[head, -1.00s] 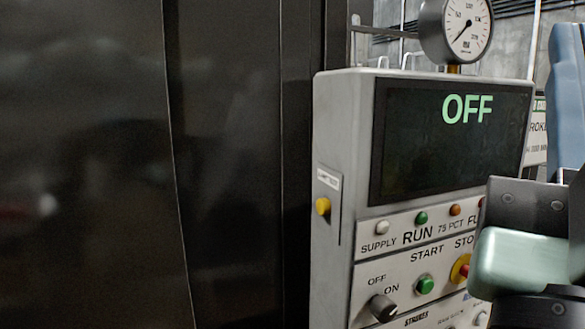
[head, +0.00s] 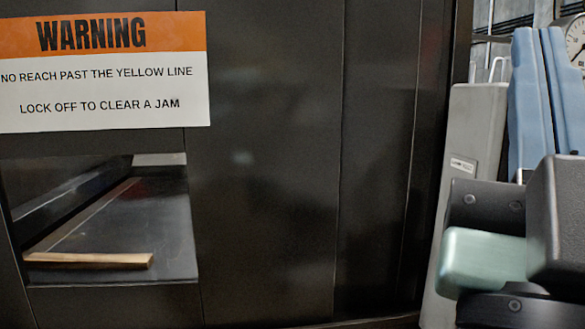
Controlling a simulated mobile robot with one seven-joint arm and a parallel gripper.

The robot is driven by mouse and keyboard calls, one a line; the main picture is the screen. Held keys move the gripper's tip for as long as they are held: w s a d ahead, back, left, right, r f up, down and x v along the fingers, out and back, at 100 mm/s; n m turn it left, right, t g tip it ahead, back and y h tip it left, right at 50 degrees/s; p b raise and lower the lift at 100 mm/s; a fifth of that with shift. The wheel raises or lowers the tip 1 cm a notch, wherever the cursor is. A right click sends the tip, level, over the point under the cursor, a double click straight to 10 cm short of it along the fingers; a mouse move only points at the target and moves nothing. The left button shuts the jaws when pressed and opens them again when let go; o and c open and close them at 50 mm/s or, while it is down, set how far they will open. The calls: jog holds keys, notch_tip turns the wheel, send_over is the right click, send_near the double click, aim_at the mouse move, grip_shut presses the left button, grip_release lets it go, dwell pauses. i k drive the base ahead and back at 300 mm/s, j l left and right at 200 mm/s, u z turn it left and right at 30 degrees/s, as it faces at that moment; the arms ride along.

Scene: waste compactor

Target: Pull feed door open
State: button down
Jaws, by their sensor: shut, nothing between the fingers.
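The dark compactor front (head: 270,200) fills most of the head view. At its lower left is a rectangular feed opening (head: 120,225), with a dark floor and a thin pale line running back across it. A light wooden strip (head: 88,260) lies near the opening's front edge. No door leaf or handle can be made out for certain. Parts of my arm (head: 490,260) show at the right, apart from the opening in the picture. My gripper's fingers are not in view.
A white and orange WARNING sign (head: 105,75) is above the opening. The grey control cabinet (head: 470,140) stands at the right, partly hidden by my arm. A gauge (head: 577,42) is cut off at the upper right edge.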

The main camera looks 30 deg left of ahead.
aim_at(264, 177)
jog(key=u, duration=1.6)
jog(key=i+j+u, duration=0.3)
jog(key=i+j, duration=0.4)
jog(key=i, duration=0.05)
